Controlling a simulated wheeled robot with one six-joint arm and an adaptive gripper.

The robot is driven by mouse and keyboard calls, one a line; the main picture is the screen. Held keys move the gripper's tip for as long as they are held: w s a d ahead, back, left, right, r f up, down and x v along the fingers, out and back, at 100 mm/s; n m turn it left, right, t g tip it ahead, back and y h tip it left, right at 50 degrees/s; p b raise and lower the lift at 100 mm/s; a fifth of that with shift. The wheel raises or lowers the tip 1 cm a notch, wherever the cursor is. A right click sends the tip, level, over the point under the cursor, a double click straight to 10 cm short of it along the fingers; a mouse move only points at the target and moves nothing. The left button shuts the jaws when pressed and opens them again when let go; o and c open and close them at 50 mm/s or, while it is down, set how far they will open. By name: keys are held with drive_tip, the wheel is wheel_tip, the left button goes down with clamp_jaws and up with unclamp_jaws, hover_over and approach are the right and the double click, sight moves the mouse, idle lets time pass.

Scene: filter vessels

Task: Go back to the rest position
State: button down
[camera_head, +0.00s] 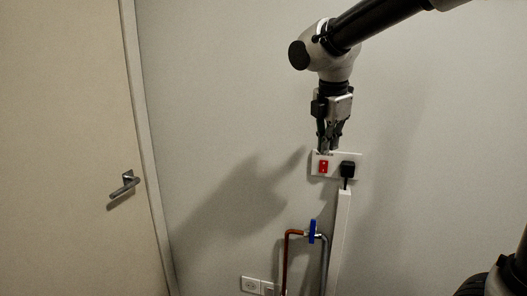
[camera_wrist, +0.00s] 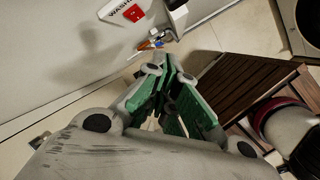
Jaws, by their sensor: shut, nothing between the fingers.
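My gripper (camera_head: 329,148) hangs from the arm in the head view, pointing down at the wall just above a white switch plate (camera_head: 334,175). I cannot tell whether it touches the plate. In the wrist view my gripper (camera_wrist: 168,82) shows its green-padded fingers close together at the tips, with nothing held between them. The plate carries a red switch (camera_head: 323,167) and a black plug (camera_head: 347,169). The red switch also shows at the top of the wrist view (camera_wrist: 132,13), beyond the fingertips.
A copper pipe (camera_head: 286,262) with a blue valve handle (camera_head: 312,231) runs below the plate, beside white trunking (camera_head: 341,235). A door with a metal handle (camera_head: 124,184) is at left. Wooden slats (camera_wrist: 240,85) and a red-rimmed round object (camera_wrist: 278,118) lie right in the wrist view.

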drive_tip(key=s+d+f+m, duration=0.2)
drive_tip(key=s+d+m, duration=0.6)
drive_tip(key=s+m, duration=0.3)
drive_tip(key=s+d+f+m+t+y, duration=0.1)
drive_tip(key=s+d+f+m, duration=0.1)
drive_tip(key=s+d+m, duration=0.7)
drive_tip(key=s+m, duration=0.2)
drive_tip(key=shift+s+f+m, duration=0.3)
drive_tip(key=shift+s+f, duration=0.05)
drive_tip(key=shift+s, duration=0.05)
drive_tip(key=shift+d, duration=0.1)
